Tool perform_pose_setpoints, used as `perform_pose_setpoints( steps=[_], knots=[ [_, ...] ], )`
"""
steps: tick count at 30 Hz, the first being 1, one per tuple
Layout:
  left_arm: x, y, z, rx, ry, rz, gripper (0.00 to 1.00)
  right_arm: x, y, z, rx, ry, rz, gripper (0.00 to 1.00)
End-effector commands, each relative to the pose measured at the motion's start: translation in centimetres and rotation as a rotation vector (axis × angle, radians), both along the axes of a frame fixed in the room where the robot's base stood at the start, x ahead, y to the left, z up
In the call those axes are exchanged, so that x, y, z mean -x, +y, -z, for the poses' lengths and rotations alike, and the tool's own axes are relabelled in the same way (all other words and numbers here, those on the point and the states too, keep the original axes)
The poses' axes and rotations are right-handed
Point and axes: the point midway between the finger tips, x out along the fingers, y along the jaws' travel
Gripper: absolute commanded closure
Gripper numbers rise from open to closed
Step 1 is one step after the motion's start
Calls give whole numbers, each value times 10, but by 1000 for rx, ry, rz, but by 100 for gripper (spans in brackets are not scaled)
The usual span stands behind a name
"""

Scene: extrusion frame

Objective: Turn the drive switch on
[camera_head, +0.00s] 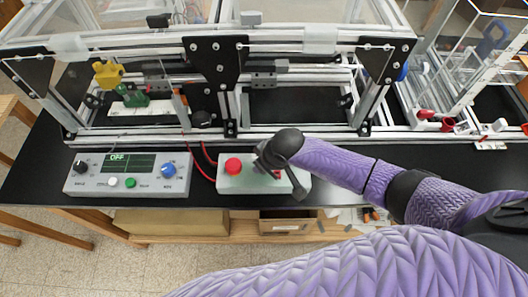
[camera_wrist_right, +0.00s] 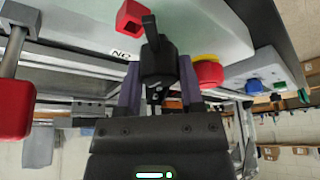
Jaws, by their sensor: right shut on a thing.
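A pale box (camera_head: 237,185) sits on the black bench top, with a red mushroom button (camera_head: 233,166) on its left part. My right gripper (camera_head: 268,160) reaches over the box and hides most of its right part. In the right wrist view the gripper (camera_wrist_right: 159,82) is shut on a black switch (camera_wrist_right: 154,58) with a handle. A small label, seen upside down and seeming to read ON, lies beside the switch. The red button (camera_wrist_right: 208,73) on its yellow ring is close to the right finger. My left gripper is in neither view.
A grey control box (camera_head: 133,188) to the left has knobs, buttons and a display (camera_head: 128,163) reading OFF. An aluminium extrusion frame (camera_head: 285,131) stands behind both boxes. A red square part (camera_wrist_right: 131,18) is near the switch. The bench's front edge is close.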

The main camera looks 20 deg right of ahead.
Motion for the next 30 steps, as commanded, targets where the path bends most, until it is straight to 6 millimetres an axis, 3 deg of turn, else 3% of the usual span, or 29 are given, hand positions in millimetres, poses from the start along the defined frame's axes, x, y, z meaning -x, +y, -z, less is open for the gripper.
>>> perform_pose_setpoints(
  steps=[3,12,30],
  knots=[
    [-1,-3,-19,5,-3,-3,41,0,1,-6,-3,0,108,100],
    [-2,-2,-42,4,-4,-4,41,0,1,-4,-3,0,387,100],
    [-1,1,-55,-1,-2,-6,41,-1,1,-1,-1,-1,745,100]
  ],
)
